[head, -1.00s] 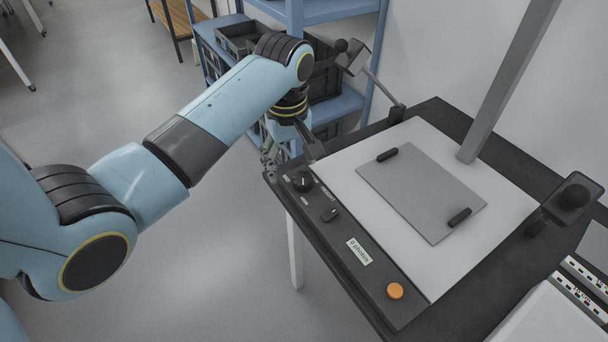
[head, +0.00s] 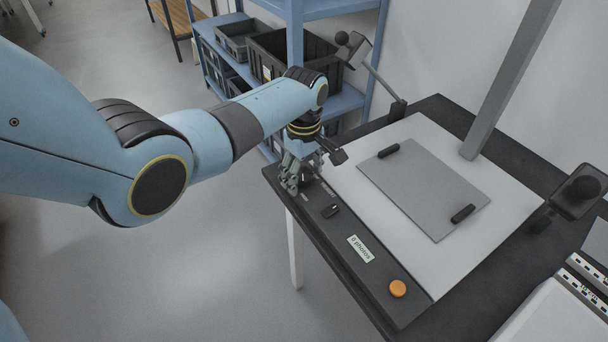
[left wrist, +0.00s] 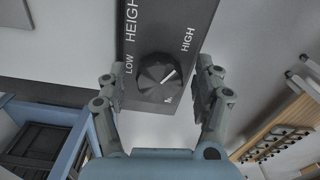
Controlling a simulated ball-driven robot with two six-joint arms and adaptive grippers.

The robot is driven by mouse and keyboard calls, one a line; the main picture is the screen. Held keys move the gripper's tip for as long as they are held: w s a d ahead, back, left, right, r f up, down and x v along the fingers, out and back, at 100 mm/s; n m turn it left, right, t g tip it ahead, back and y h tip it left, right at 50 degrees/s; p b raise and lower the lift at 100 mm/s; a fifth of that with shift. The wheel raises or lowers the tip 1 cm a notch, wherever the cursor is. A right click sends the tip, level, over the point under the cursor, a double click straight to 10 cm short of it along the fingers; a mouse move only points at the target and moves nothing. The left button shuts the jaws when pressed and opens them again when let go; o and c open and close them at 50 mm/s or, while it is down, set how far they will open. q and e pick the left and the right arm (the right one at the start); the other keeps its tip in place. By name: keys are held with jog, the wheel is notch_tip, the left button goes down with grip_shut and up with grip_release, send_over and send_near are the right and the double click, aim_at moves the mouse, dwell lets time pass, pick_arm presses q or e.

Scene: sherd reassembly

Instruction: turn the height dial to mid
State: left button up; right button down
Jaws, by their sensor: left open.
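The height dial (left wrist: 158,78) is a round black knob on a dark panel, with a LOW label on its left and a HIGH label on its right in the left wrist view. Its pale pointer line is angled up and right, on the HIGH side. My left gripper (left wrist: 160,92) is open, with one finger on each side of the dial; I cannot tell whether either finger touches it. In the head view my left gripper (head: 304,180) is over the panel's far-left end and hides most of the dial. My right gripper is not in view.
The control panel (head: 335,228) also carries a small black switch (head: 330,211), a "0 photos" display (head: 360,248) and an orange button (head: 398,288). A grey board (head: 420,190) with black clips lies on the white surface. Lamps on arms and a grey post stand around the table.

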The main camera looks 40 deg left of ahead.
pick_arm(q)
jog(key=c, duration=1.2)
